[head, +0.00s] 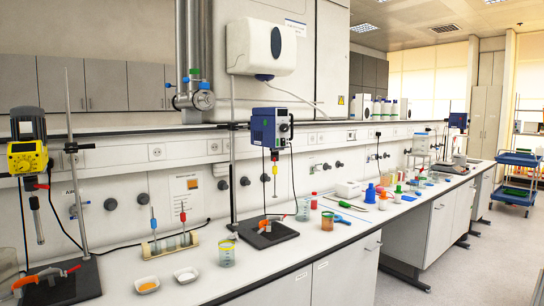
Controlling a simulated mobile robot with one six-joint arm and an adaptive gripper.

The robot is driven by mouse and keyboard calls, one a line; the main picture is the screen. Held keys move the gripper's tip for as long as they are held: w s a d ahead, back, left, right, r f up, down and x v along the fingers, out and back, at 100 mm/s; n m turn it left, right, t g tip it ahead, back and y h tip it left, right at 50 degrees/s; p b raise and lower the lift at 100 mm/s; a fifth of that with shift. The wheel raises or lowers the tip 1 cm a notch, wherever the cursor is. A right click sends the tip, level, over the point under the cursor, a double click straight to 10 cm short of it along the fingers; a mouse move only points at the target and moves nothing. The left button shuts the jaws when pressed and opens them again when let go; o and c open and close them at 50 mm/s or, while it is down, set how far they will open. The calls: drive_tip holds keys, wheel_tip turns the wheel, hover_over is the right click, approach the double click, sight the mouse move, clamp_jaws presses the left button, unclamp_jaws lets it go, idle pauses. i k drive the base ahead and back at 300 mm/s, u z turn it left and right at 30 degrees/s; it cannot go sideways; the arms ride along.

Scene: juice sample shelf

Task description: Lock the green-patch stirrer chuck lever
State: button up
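A blue stirrer (264,128) hangs on a stand at the middle of the bench, with a small greenish mark on its front that is too small to be sure of. Below it a thin shaft (275,180) hangs down, with small red and yellow parts near its chuck. The lever's position is too small to tell. A yellow and black stirrer (27,157) stands at the left, with a small red part (42,186) below its body. Another blue stirrer (459,120) stands far off at the right. My gripper is not in view.
Stand bases (268,233) with orange clamp-like parts lie under the near stirrers. A beaker (227,254), a tube rack (172,244) and two white dishes (186,274) stand between them. Several bottles and cups crowd the bench to the right. The floor (470,270) at the right is clear.

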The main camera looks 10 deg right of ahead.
sight(274, 155)
drive_tip(key=u, duration=0.05)
drive_tip(key=k, duration=0.65)
drive_tip(key=u, duration=0.4)
drive_tip(key=i, duration=1.6)
drive_tip(key=z, duration=0.65)
